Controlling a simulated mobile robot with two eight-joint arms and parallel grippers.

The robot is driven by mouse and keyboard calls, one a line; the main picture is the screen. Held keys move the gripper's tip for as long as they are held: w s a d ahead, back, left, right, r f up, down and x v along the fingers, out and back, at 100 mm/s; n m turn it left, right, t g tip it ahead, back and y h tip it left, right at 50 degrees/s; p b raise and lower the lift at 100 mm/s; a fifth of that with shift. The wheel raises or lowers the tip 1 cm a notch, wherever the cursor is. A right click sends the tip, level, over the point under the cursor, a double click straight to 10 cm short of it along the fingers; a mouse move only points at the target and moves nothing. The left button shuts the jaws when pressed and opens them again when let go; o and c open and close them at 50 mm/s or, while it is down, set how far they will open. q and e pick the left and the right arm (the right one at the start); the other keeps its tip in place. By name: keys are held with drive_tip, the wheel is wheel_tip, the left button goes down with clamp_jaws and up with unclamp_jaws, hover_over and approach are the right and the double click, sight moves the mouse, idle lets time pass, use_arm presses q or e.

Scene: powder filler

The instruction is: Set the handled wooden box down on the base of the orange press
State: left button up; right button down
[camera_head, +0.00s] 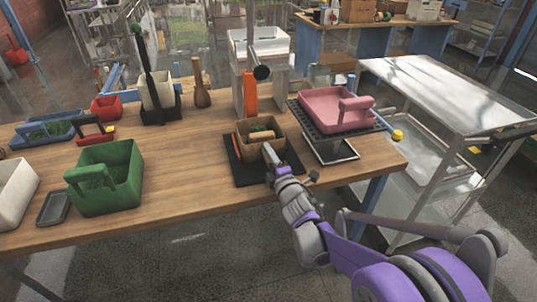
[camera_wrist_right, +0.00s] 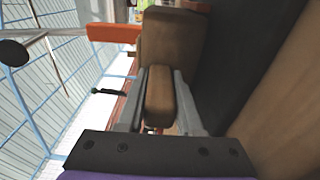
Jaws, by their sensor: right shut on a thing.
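The handled wooden box (camera_head: 243,143) is brown and open on top, with something green and a tan piece inside. It is over the black base (camera_head: 239,173) of the orange press (camera_head: 250,92). I cannot tell whether its underside touches the base. My right gripper (camera_head: 270,155) is at the box's near side, shut on its handle. In the right wrist view the fingers (camera_wrist_right: 160,95) lie on both sides of the brown handle (camera_wrist_right: 160,90), with the box wall (camera_wrist_right: 172,38) beyond. My left gripper is not in view.
A pink handled box (camera_head: 325,110) stands on a black rack (camera_head: 368,126) to the right. A green handled box (camera_head: 120,165) and grey tray (camera_head: 53,207) are at the left. A wooden pestle-like tool (camera_head: 202,97) stands behind. Bare table (camera_head: 185,165) lies left of the base.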

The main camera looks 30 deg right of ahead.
drive_tip(key=shift+f, duration=0.1)
idle(0.4)
drive_tip(key=shift+c, duration=2.4)
unclamp_jaws()
drive_tip(key=shift+s, duration=0.1)
drive_tip(key=s+a, duration=0.1)
drive_tip(key=s, duration=0.9)
drive_tip(key=shift+s+a, duration=0.3)
drive_tip(key=shift+a, duration=0.05)
